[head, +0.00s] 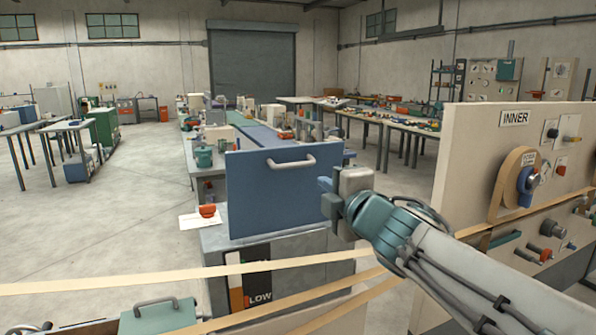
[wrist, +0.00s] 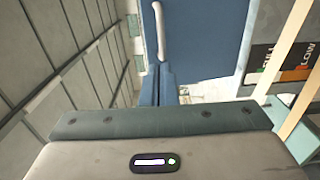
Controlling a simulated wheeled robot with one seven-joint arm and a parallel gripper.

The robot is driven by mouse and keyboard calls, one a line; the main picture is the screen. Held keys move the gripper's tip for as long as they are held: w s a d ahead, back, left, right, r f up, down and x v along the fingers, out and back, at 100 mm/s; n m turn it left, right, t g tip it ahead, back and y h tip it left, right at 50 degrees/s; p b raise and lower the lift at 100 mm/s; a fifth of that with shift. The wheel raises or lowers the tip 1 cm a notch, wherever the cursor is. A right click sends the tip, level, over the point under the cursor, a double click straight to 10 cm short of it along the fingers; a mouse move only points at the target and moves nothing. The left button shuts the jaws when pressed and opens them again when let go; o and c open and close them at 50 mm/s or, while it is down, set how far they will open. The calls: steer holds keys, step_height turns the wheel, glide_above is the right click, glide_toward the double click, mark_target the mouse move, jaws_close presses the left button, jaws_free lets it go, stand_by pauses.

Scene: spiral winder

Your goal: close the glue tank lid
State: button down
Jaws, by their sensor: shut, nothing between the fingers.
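The glue tank lid (head: 275,195) is a blue panel standing upright, open, with a pale bar handle (head: 291,162) near its top edge. The grey glue tank (head: 215,241) is below it, with a level gauge (head: 257,290) marked LOW on its front. My gripper (head: 327,197) is shut and empty at the right edge of the lid, below handle height. I cannot tell whether it touches the lid. In the wrist view the blue lid (wrist: 210,40) and its handle (wrist: 158,30) show beyond my gripper, with part of the gauge at right.
Tan paper strips (head: 180,284) run across in front of the tank. A panel marked INNER (head: 470,150) with knobs stands close at right. A green cover with a handle (head: 157,315) is at lower left. A workbench with clutter lies behind the lid. Open floor (head: 100,220) is at left.

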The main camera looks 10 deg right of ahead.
mark_target(296, 165)
steer(key=w, duration=0.4)
steer(key=w+a, duration=0.1)
steer(key=w, duration=0.3)
steer(key=w+a, duration=0.1)
steer(key=w, duration=0.3)
steer(key=shift+w+a+f, duration=0.1)
steer(key=shift+w+f, duration=0.1)
steer(key=shift+r, duration=0.1)
